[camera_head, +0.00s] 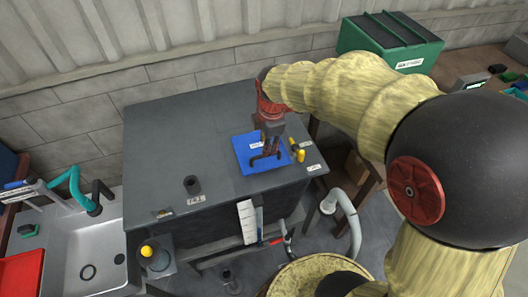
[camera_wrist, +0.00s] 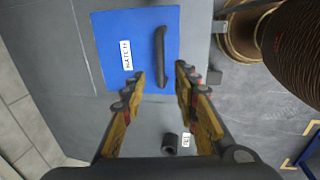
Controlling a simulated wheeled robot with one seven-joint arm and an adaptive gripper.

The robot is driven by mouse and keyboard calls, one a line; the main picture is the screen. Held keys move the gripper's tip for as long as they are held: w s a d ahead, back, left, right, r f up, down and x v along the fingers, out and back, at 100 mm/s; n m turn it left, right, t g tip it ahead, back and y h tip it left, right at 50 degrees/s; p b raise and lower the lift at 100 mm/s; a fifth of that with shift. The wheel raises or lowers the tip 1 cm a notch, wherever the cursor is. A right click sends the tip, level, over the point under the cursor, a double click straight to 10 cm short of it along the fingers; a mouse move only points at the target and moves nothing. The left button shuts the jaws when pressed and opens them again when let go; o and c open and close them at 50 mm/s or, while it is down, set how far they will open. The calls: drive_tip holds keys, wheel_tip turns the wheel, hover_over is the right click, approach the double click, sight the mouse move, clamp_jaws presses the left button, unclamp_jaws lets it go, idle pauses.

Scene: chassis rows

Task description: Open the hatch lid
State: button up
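The hatch lid is a blue square panel (camera_head: 243,157) lying flat and closed on top of the grey cabinet (camera_head: 160,135). In the wrist view the lid (camera_wrist: 110,60) carries a white label reading HATCH and a black bar handle (camera_wrist: 159,55). My gripper (camera_head: 268,152) is over the lid's right part in the head view and covers much of the handle. In the wrist view my gripper (camera_wrist: 160,72) is open, its fingertips on either side of the handle's lower end. I cannot tell their height above the lid or any contact.
A black post (camera_head: 193,186) stands on the cabinet's front left, and a yellow fitting (camera_head: 297,150) sits just right of the lid. A sink (camera_head: 80,250) is at left, a grey pipe (camera_head: 347,220) at front right. A green bin (camera_head: 400,45) stands behind my arm. The cabinet's left top is mostly clear.

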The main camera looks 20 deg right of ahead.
drive_tip(key=f, duration=0.3)
drive_tip(key=w+f+b, duration=0.1)
drive_tip(key=f, duration=0.2)
drive_tip(key=shift+w+f, duration=0.1)
drive_tip(key=shift+c, duration=1.1)
drive_tip(key=shift+d, duration=0.1)
clamp_jaws()
